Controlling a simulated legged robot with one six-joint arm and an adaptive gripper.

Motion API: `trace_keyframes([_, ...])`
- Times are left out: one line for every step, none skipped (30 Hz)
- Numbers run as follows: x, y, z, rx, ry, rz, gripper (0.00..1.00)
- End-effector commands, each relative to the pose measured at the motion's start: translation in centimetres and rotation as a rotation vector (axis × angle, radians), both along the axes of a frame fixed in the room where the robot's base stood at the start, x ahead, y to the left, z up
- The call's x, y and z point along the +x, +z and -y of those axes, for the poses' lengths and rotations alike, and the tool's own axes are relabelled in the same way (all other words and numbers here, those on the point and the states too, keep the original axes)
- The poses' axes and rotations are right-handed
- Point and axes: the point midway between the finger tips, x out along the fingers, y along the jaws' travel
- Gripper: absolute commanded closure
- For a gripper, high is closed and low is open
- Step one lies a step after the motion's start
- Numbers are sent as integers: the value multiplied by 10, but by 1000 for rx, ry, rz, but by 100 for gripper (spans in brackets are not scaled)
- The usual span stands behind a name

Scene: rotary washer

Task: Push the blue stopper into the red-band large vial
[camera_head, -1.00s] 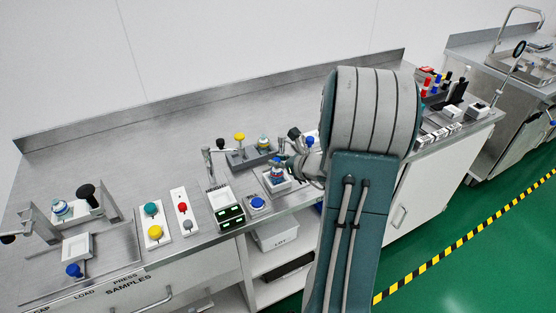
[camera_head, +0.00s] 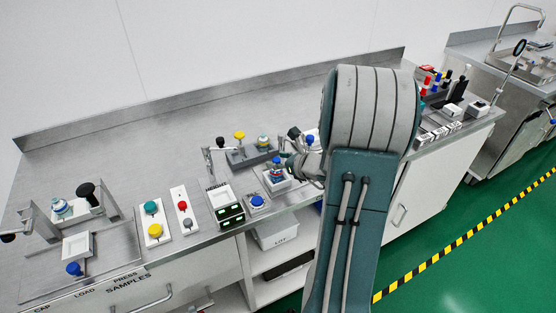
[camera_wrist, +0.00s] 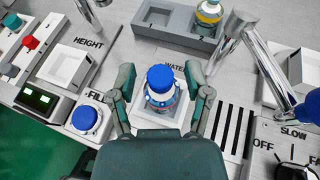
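The large vial (camera_wrist: 160,101) stands upright on a white square pad, with the blue stopper (camera_wrist: 160,77) on its top. A trace of red shows on the vial below the blue. In the head view the vial (camera_head: 276,174) and its blue top (camera_head: 276,160) show just left of my gripper. My gripper (camera_wrist: 162,76) is open, with one finger on each side of the vial and a gap to each. How deep the stopper sits cannot be told. The vial's lower part is partly hidden in the wrist view.
A yellow-capped vial (camera_wrist: 209,12) stands in a grey rack behind. A metal post and arm (camera_wrist: 262,55) rise at the right. A blue button (camera_wrist: 85,118) and the HEIGHT station (camera_wrist: 68,69) lie to the left. Bare bench (camera_head: 150,135) lies farther left.

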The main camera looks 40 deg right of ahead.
Motion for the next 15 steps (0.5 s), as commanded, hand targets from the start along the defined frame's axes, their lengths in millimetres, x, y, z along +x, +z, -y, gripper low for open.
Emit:
trace_keyframes([0, 0, 0, 0, 0, 0, 29])
trace_keyframes([0, 0, 0, 0, 0, 0, 29])
trace_keyframes([0, 0, 0, 0, 0, 0, 29])
trace_keyframes([0, 0, 0, 0, 0, 0, 29])
trace_keyframes([0, 0, 0, 0, 0, 0, 29])
trace_keyframes([0, 0, 0, 0, 0, 0, 29])
trace_keyframes([0, 0, 0, 0, 0, 0, 29])
trace_keyframes([0, 0, 0, 0, 0, 0, 29])
trace_keyframes([0, 0, 0, 0, 0, 0, 29])
trace_keyframes([-1, 1, 0, 0, -1, 0, 29])
trace_keyframes([-2, 1, 1, -1, -2, 1, 29])
trace_keyframes([-5, 3, 2, -1, -3, 1, 29])
trace_keyframes([-8, 4, 2, 0, -3, 1, 29])
trace_keyframes([-12, 5, 2, 0, -3, 0, 29])
trace_keyframes([-18, 8, 4, 0, -4, 1, 29])
